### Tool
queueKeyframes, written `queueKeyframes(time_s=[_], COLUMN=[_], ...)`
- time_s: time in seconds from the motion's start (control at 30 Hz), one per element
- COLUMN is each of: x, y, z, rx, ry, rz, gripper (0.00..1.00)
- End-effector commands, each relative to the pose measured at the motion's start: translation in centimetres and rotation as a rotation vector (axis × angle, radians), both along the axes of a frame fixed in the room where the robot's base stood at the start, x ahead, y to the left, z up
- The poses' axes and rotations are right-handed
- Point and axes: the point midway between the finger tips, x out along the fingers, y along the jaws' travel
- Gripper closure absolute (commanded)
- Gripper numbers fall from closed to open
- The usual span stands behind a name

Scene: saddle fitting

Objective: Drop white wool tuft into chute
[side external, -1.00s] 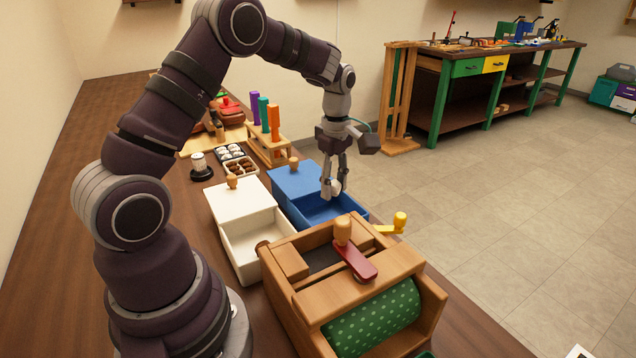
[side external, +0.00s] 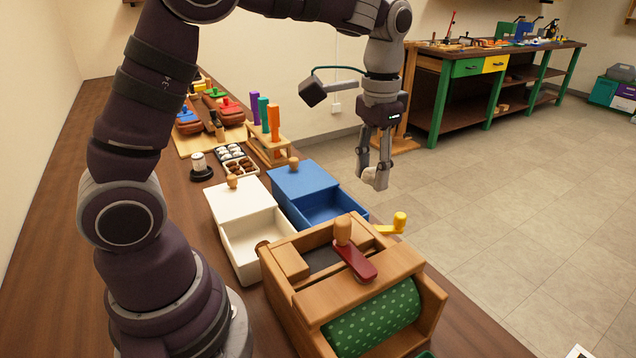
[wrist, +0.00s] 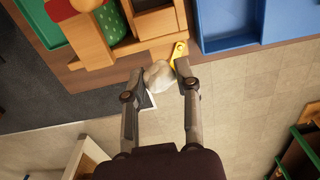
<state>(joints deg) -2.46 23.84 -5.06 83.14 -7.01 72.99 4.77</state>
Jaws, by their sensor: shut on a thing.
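A pale, whitish tuft (wrist: 158,76) shows between the fingertips of my gripper (wrist: 161,71) in the wrist view. My gripper (side external: 374,176) is shut on it and holds it in the air, pointing down. In the side view it hangs to the right of the blue box, apparently past the table's edge. The wooden machine (side external: 380,272) stands at the front with a green dotted roller (side external: 375,318), a red lever (side external: 355,262) and a yellow crank (side external: 392,225). A dark opening (side external: 322,258) shows in its top; I cannot tell if this is the chute.
An open blue box (side external: 335,207) and an open white box (side external: 253,240) stand behind the machine. A peg rack (side external: 268,146), a tray of small balls (side external: 236,160) and a black-based jar (side external: 201,168) stand farther back. Floor lies below my gripper.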

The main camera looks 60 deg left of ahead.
Motion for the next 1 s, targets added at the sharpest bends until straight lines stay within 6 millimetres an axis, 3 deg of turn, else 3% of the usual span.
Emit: queueKeyframes(time_s=[0.57, 0.67, 0.9, 1.0], x=[-0.2, -1.2, -5.3, -6.6], y=[0.1, 0.2, 0.3, 0.2], z=[0.0, 0.1, -0.1, -0.3], rx=[0.001, 0.004, 0.006, 0.004], ry=[0.001, -0.001, 0.002, 0.002], rz=[-0.035, -0.209, -0.908, -1.132], gripper=[0.94, 0.94, 0.94, 0.94])
